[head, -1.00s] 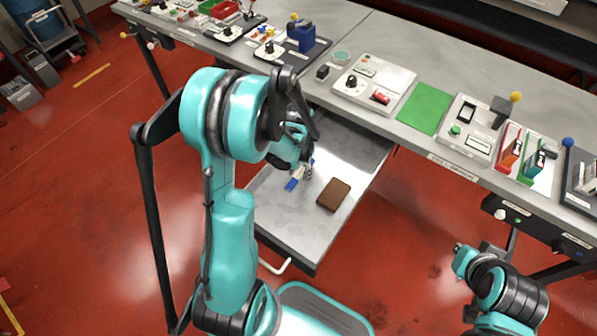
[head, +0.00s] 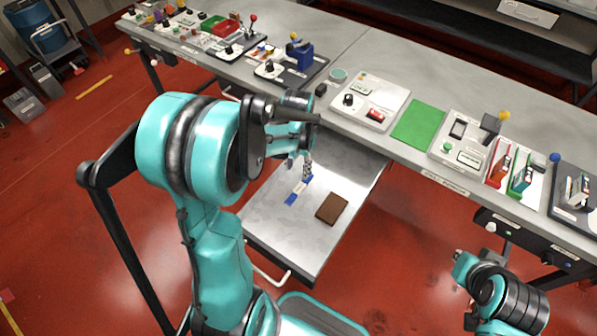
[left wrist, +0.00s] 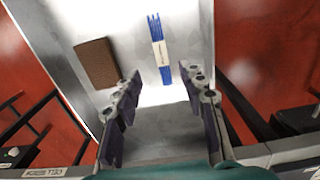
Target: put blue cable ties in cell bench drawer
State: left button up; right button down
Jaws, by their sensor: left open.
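The blue cable ties (head: 298,190), a bundle with a pale band, lie on the floor of the pulled-out cell bench drawer (head: 281,240). In the left wrist view the bundle (left wrist: 159,48) lies lengthwise on the bare drawer floor (left wrist: 190,25). My left gripper (head: 307,166) is above the drawer, near the end of the ties closest to the bench. In the left wrist view its fingers (left wrist: 163,110) are spread and empty, and the ties are beyond them. My right gripper is not in clear view; only part of that arm shows at the lower right.
A brown block (head: 332,208) lies in the drawer beside the ties. The bench top (head: 345,60) above the drawer holds a green mat (head: 418,124), a switch panel (head: 370,100) and several other devices. The drawer handle (head: 272,277) faces the open red floor.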

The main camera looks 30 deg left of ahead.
pick_arm(q)
jog(key=s+d+r+t, duration=0.7)
jog(key=s+d+r, duration=0.3)
jog(key=r, duration=0.2)
jog(key=shift+s+d+n, duration=0.15)
jog(key=shift+d+n, duration=0.2)
jog(key=shift+n, duration=0.05)
